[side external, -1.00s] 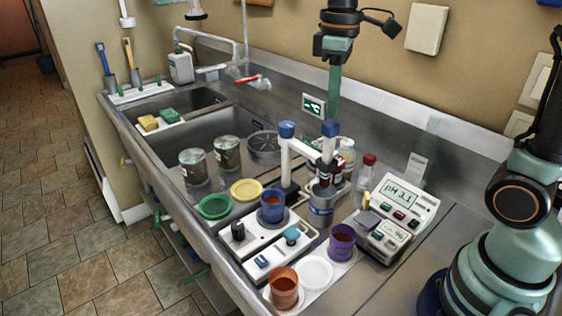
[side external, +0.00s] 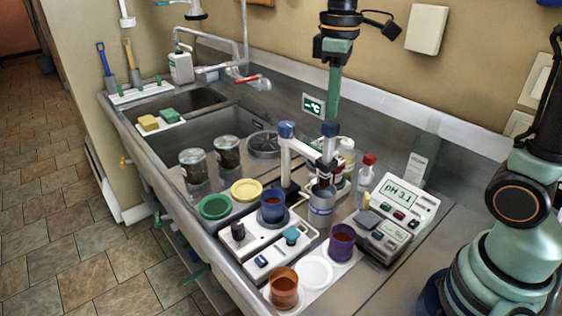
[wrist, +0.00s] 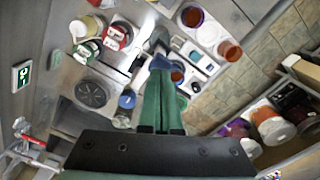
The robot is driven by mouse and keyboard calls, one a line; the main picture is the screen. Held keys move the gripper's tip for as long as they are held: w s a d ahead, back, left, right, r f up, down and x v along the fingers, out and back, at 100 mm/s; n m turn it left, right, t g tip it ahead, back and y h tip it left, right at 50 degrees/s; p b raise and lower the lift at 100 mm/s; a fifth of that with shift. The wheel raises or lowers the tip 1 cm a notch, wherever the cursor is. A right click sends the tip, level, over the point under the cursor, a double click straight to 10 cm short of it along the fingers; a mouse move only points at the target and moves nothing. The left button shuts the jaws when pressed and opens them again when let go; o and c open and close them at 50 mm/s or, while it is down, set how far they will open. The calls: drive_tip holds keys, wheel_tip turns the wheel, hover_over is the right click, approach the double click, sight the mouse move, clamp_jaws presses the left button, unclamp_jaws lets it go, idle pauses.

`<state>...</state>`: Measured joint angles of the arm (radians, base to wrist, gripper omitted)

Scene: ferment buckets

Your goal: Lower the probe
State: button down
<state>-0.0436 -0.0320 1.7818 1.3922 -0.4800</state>
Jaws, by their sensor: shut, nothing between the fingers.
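My gripper (side external: 331,119) points down with its teal fingers shut and empty. Its tips meet or nearly meet a blue cap (side external: 330,128) above the probe holder (side external: 325,169), at the end of a white stand arm (side external: 302,150). In the wrist view the fingertips (wrist: 160,68) lie over a blue piece; I cannot tell whether they touch it. The stand post (side external: 286,165) carries another blue cap. A grey container with a blue band (side external: 320,207) stands under the holder; the probe's lower end cannot be made out. The meter (side external: 397,212) reads pH 3.1.
A blue cup (side external: 272,206) of brown liquid sits on a white unit. A purple cup (side external: 342,240) and an orange cup (side external: 284,289) stand near the front. Bottles (side external: 366,174) stand right of the holder, two jars (side external: 193,166) to the left.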

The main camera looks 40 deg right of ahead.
drive_tip(key=shift+f, duration=0.25)
drive_tip(key=shift+f, duration=0.35)
